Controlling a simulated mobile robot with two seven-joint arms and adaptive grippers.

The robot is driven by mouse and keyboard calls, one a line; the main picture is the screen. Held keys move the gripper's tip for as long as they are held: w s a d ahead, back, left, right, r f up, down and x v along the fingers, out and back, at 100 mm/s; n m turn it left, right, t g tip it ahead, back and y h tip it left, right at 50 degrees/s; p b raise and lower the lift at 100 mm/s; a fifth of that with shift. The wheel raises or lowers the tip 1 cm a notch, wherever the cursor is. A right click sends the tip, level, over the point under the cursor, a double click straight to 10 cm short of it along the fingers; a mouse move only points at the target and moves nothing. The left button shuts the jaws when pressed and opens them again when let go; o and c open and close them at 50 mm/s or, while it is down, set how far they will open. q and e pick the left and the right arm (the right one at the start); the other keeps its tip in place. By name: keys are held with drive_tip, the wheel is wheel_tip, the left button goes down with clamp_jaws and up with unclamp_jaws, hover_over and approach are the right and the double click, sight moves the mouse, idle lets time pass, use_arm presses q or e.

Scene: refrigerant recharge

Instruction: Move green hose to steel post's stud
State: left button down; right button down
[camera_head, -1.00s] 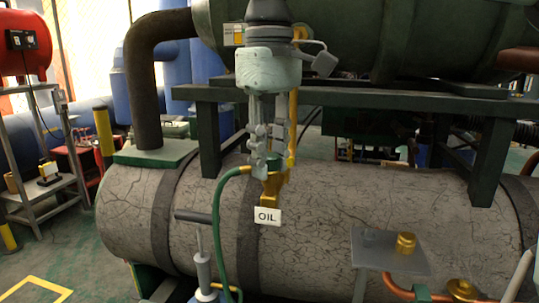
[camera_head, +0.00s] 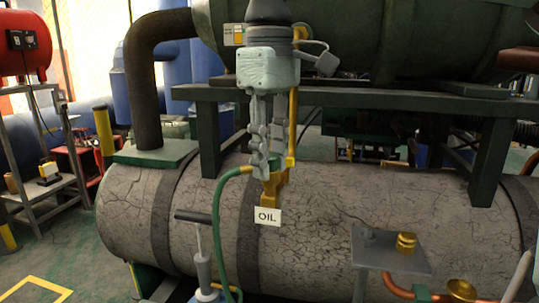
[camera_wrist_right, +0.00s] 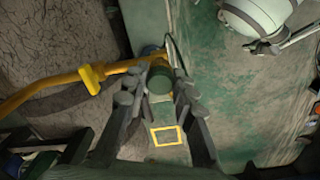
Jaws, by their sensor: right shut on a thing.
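The green hose (camera_head: 217,215) rises in an arc from the floor in front of the tank. Its upper end has a yellow collar (camera_head: 246,170) and a green fitting (camera_wrist_right: 160,82) at the brass bracket with the OIL label. My right gripper (camera_head: 267,168) points down from above, its fingers shut on this green fitting. The fingers hide part of it in the head view. The steel post (camera_head: 392,258) has a flat grey top at the right front; a small grey stud (camera_head: 369,234) shows on it, apart from the hose. My left gripper is not in view.
The brass bracket (camera_head: 268,196) with the OIL label (camera_head: 267,216) and a vertical yellow pipe (camera_head: 293,125) stand close to my right gripper. A pump with a T-handle (camera_head: 193,217) is beside the hose. A brass piece (camera_head: 406,242) sits on the post's top.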

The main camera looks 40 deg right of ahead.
drive_tip(key=shift+n, duration=1.2)
drive_tip(key=n, duration=0.3)
drive_tip(key=shift+n, duration=2.6)
drive_tip(key=m, duration=0.3)
drive_tip(key=shift+m, duration=0.3)
drive_tip(key=m, duration=0.4)
drive_tip(key=shift+m, duration=0.4)
